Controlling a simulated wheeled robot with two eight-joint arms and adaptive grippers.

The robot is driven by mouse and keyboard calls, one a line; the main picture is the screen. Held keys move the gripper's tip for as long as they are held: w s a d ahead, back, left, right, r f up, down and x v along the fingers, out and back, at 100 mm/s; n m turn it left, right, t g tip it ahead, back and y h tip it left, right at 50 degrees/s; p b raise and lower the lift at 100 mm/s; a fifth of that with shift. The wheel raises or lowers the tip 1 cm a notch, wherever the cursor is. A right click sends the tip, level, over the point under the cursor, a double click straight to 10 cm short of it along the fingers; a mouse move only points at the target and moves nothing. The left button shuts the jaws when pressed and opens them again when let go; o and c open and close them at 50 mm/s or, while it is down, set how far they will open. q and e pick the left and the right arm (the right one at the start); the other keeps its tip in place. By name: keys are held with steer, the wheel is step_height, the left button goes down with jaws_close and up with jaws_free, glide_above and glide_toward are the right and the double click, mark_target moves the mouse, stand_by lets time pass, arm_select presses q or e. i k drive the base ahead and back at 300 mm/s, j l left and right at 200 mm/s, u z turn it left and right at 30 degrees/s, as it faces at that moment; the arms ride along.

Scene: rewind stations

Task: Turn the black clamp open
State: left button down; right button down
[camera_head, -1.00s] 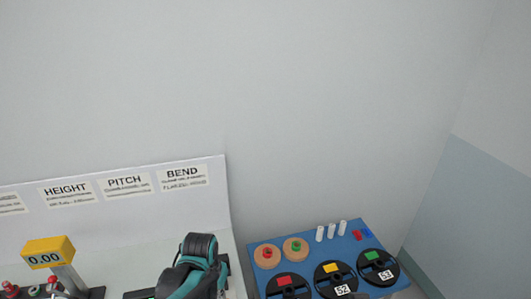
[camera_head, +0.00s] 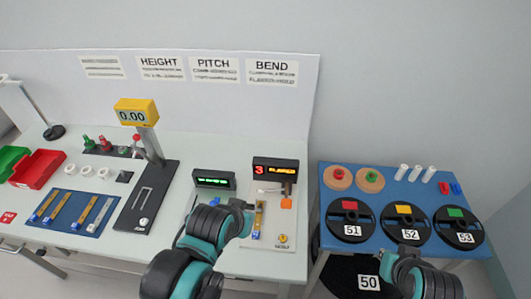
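The bend station (camera_head: 286,232) is a pale base at the right end of the white bench, below the BEND label. A brass-coloured strip (camera_head: 259,218) lies on it. I cannot make out the black clamp for certain; my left arm covers part of this area. My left gripper (camera_head: 247,213) is at the left edge of the bend station, close to the strip. Its fingers are too small and dark to read. My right arm (camera_head: 425,278) shows at the bottom right, in front of the blue table; its fingers cannot be made out.
A display (camera_head: 276,170) reading 3 stands behind the bend station, with a green-lit display (camera_head: 214,179) to its left. A yellow height gauge (camera_head: 136,112) stands further left. The blue table (camera_head: 395,238) holds black reels 51, 52 and 53; reel 50 (camera_head: 367,282) is lower down.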

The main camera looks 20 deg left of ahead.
mark_target(250, 207)
steer(key=u, duration=0.85)
steer(key=i+j+z, duration=0.2)
steer(key=j+z, duration=0.25)
steer(key=j, duration=0.15)
